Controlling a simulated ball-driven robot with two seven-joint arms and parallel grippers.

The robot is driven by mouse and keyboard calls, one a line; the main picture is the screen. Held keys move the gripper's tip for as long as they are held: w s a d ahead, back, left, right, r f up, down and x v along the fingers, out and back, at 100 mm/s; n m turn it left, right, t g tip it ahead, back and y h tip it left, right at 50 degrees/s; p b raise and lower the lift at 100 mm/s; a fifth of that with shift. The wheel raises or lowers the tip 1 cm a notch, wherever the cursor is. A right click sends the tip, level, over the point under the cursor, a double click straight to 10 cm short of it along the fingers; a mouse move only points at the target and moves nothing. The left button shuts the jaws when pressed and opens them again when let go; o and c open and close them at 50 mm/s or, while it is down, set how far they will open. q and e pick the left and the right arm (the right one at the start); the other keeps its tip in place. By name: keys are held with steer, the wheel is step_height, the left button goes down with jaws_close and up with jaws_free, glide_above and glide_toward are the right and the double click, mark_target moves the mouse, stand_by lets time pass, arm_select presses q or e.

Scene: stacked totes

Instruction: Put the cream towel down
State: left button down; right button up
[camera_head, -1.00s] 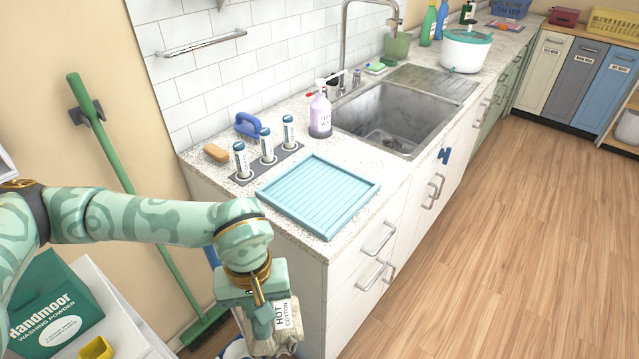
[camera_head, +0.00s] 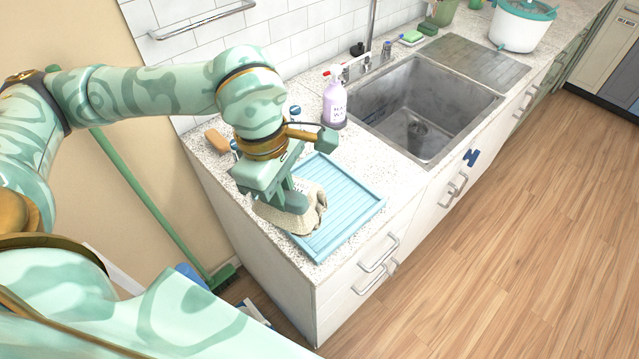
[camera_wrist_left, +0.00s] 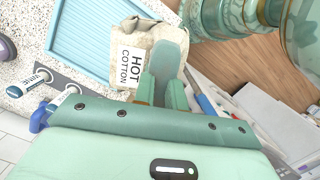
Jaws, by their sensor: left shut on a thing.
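The cream towel (camera_head: 301,214) is bunched in my left gripper (camera_head: 296,200), which is shut on it. The towel is over the left part of the blue ridged tray (camera_head: 340,215) on the counter; I cannot tell whether it touches the tray. In the left wrist view the towel (camera_wrist_left: 130,72) carries a white label reading "HOT COTTON" and sits between the fingers (camera_wrist_left: 165,75), beside the tray (camera_wrist_left: 95,35). My right gripper is not in view.
A sink (camera_head: 425,105) lies to the right of the tray, with a lilac soap bottle (camera_head: 335,100) at its left corner. A sponge (camera_head: 217,142) lies at the counter's left edge. A green broom (camera_head: 160,215) leans on the wall.

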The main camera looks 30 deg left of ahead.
arm_select(q)
steer(key=shift+w+a+f+b, duration=0.2)
steer(key=shift+w+f, duration=1.85)
steer(key=shift+w+a+f+b, duration=0.2)
steer(key=shift+w+f+b, duration=0.05)
steer(key=shift+w+f, duration=1.85)
steer(key=shift+w+a+f+b, duration=0.2)
steer(key=shift+w+f, duration=1.85)
steer(key=shift+f, duration=0.15)
steer(key=c, duration=1.5)
jaws_free()
steer(key=shift+o, duration=0.2)
